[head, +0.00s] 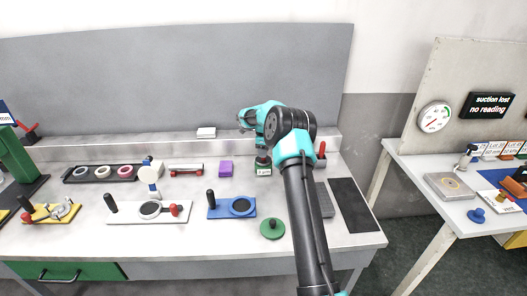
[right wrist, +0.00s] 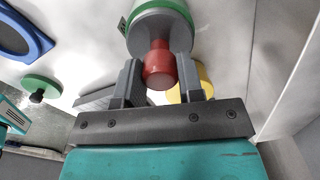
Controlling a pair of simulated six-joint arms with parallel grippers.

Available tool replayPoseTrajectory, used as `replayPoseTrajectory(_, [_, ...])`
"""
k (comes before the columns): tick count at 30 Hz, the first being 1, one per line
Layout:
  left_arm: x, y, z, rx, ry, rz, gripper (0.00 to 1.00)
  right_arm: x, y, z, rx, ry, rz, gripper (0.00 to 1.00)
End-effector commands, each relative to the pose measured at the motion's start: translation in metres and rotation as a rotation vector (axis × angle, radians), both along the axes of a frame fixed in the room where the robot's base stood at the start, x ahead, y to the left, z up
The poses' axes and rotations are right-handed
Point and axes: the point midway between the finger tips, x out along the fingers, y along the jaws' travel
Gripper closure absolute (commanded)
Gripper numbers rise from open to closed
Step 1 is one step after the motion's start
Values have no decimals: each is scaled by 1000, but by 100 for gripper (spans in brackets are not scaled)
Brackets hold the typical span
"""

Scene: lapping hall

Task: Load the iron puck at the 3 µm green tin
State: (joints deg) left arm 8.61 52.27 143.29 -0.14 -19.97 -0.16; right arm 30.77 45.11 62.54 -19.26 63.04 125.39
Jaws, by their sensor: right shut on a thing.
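My right gripper (head: 263,150) is at the back of the bench and points down over the green tin (head: 264,170), which has a white label. In the right wrist view its two fingers (right wrist: 157,75) are shut on the red knob (right wrist: 159,65) of a grey puck (right wrist: 163,22). The green rim of the tin (right wrist: 183,5) shows around the puck's far side. The puck appears to be at the tin's mouth; I cannot tell whether it touches the bottom or sides. In the head view the arm hides the puck. My left gripper is not in view.
A yellow tin (right wrist: 197,78) stands close beside the green one. A green disc with a dark knob (head: 272,229) lies near the front edge. A dark mat (head: 351,205) lies right.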

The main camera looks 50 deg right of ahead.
Motion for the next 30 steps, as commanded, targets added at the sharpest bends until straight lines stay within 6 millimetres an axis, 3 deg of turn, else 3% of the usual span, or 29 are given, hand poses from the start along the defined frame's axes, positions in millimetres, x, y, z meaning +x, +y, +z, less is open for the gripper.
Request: replayPoseTrajectory(30, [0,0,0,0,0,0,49,0,0,-6,-1,-1,0,91])
